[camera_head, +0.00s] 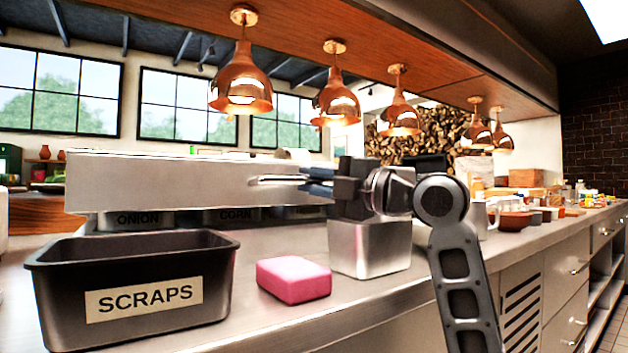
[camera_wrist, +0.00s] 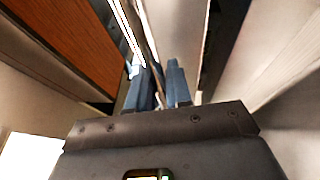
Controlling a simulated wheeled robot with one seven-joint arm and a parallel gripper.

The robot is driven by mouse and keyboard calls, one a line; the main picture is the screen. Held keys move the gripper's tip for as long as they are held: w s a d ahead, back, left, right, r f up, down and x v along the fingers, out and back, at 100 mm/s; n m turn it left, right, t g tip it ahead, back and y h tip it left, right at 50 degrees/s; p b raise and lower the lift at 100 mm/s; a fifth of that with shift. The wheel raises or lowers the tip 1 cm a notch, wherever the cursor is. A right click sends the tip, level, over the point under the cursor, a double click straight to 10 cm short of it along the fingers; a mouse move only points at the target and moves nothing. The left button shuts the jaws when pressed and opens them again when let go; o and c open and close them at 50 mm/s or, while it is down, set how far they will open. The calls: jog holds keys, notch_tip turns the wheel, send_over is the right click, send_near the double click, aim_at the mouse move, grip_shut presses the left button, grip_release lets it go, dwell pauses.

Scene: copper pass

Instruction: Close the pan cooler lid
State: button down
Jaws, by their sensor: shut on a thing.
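The pan cooler lid (camera_head: 170,183) is a long pale metal panel in the head view, reaching from the left to the middle. Its broad face is toward me, and I cannot tell its exact tilt. A bar handle (camera_head: 272,180) stands out near its right end. The cooler pans below show labels reading ONION (camera_head: 138,219) and CORN (camera_head: 235,214); their upper parts are hidden by the lid. My gripper (camera_head: 314,182) is shut on the handle. In the wrist view its blue fingers (camera_wrist: 159,88) are close together, with the grip itself unclear.
A black SCRAPS bin (camera_head: 135,285) stands at the front left of the counter. Copper lamps (camera_head: 241,80) hang above. Bowls and mugs (camera_head: 515,221) stand farther right.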

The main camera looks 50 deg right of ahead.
jog(key=c, duration=1.1)
grip_release()
jog(key=shift+r, duration=0.2)
jog(key=shift+r, duration=0.35)
jog(key=r, duration=0.1)
jog(key=r+p, duration=0.1)
jog(key=s+d+r+p, duration=0.1)
jog(key=r, duration=0.1)
jog(key=s+d+r, duration=0.2)
jog(key=s+d+r+p, duration=0.1)
jog(key=s+d+r, duration=0.1)
jog(key=s, duration=0.1)
jog(key=s+d+r+p, duration=0.1)
jog(key=s+d+r, duration=0.1)
jog(key=d, duration=0.1)
jog(key=shift+s, duration=0.4)
